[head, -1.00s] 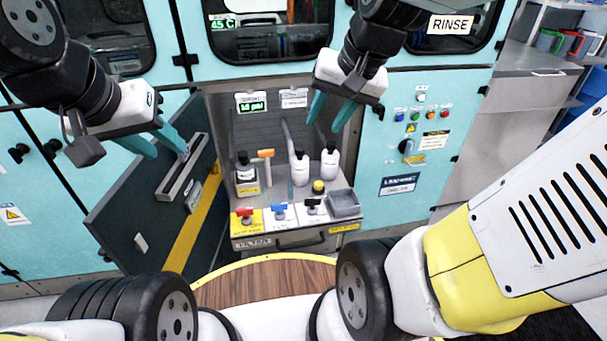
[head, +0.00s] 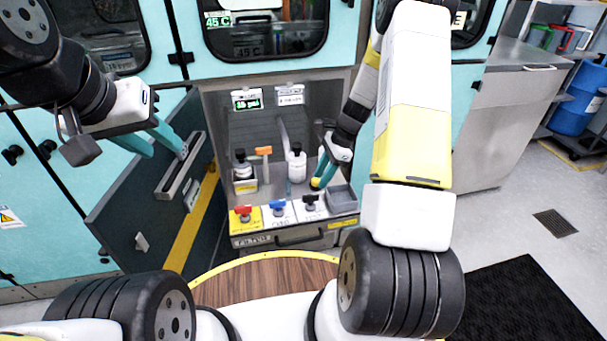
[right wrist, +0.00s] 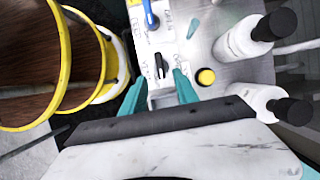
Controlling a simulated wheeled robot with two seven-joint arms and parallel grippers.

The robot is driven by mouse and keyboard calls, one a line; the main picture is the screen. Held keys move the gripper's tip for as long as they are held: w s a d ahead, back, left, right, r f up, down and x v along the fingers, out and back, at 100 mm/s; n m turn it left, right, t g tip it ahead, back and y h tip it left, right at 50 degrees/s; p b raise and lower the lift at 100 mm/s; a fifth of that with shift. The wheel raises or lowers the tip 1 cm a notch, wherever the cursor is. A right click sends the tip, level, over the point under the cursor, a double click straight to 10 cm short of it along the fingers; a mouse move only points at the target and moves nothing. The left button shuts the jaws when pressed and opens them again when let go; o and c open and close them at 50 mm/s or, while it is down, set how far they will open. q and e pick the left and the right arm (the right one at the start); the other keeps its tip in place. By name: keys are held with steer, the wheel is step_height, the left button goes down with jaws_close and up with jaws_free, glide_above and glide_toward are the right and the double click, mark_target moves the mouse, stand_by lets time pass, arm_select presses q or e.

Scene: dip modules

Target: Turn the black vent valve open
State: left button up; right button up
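The black vent valve (head: 311,201) is the rightmost of three small handles on the cabinet's front shelf. It also shows in the right wrist view (right wrist: 161,66), just beyond my fingertips. My right gripper (head: 322,176) is lowered into the cabinet close behind and above the valve in the head view. In the right wrist view its two teal fingers (right wrist: 159,80) are spread, with the black handle in line with the gap and nothing held. Whether they touch the valve I cannot tell. My left gripper (head: 169,152) is open and empty beside the open door.
A red valve (head: 243,212) and a blue valve (head: 277,207) stand left of the black one. The dark door (head: 140,205) stands open at left.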

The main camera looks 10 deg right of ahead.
mark_target(311, 195)
steer(key=x, duration=0.8)
steer(key=shift+c, duration=0.5)
steer(key=shift+r, duration=0.1)
jaws_close()
